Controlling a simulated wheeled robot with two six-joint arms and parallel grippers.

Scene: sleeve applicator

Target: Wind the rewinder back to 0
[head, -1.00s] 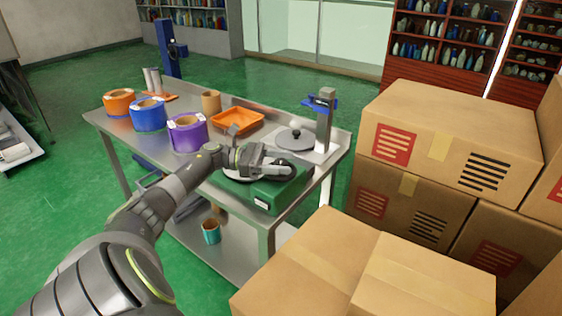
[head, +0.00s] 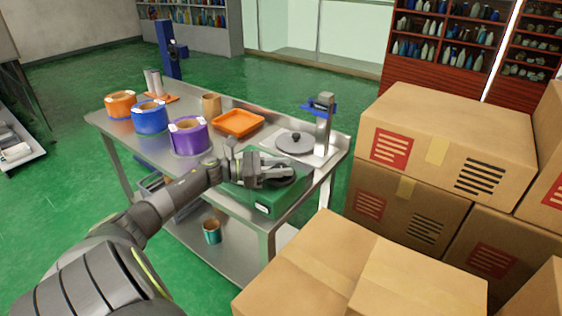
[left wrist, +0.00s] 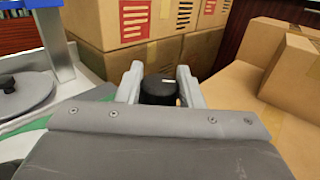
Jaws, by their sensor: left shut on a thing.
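The rewinder is a green box (head: 262,207) with a white label on its front, at the near right corner of the steel table. My left gripper (head: 284,172) reaches over its top and covers part of it. In the left wrist view, a black knob (left wrist: 157,91) with a short white mark sits between the two grey fingers of my left gripper (left wrist: 158,76), which are shut on it. The mark points to the right in that view. Any scale around the knob is hidden. My right gripper is not in view.
Orange, blue and purple rolls (head: 188,136) stand on the table's left part. An orange tray (head: 238,123) and a post with a blue head (head: 319,107) stand behind the rewinder. Cardboard boxes (head: 440,140) are stacked close on the right.

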